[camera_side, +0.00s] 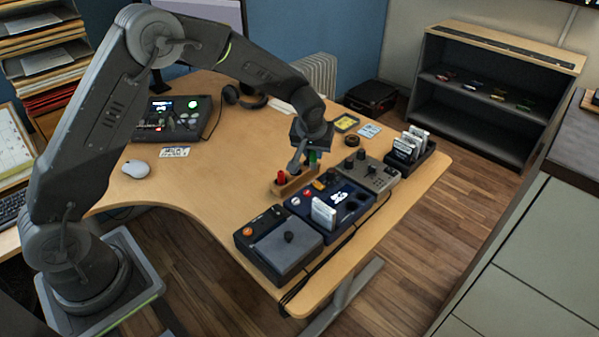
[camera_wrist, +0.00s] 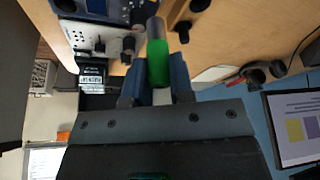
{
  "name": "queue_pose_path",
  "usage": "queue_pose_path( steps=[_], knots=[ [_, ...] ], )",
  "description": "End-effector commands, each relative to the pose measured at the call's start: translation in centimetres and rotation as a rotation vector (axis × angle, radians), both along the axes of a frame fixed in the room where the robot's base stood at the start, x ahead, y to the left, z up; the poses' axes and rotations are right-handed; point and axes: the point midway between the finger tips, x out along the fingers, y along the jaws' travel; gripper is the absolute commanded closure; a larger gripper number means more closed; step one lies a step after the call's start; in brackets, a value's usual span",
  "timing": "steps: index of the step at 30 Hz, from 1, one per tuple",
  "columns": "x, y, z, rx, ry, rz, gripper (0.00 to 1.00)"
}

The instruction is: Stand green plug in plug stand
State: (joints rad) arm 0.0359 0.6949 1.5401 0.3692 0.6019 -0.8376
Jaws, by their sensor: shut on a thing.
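The green plug (camera_side: 313,157) is between the fingers of my gripper (camera_side: 305,160), over the desk. The wrist view shows its green body (camera_wrist: 158,62) with a bare grey tip (camera_wrist: 154,28) pointing away from my gripper (camera_wrist: 157,72), which is shut on it. The plug stand (camera_side: 293,186) is a light wooden block on the desk, with a red plug (camera_side: 281,177) upright at its left end. In the side view the green plug appears just above the stand's right part; the gap is hard to judge, but its tip shows free in the wrist view.
A dark blue console (camera_side: 327,208) and a grey-lidded box (camera_side: 285,250) stand in front of the stand. A grey knobbed unit (camera_side: 365,175) and a card rack (camera_side: 410,148) are to the right. The desk left of the stand is clear up to the mouse (camera_side: 136,168).

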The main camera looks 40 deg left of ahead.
Motion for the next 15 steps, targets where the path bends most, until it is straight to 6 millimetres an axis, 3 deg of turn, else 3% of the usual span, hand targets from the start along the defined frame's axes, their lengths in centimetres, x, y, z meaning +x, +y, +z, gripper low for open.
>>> queue_pose_path(
  steps=[9,15],
  knots=[
    [2.4,7.1,-3.9,-0.002,0.004,0.007,1.00],
    [3.0,9.6,-5.3,0.000,0.000,0.002,1.00]
  ],
)
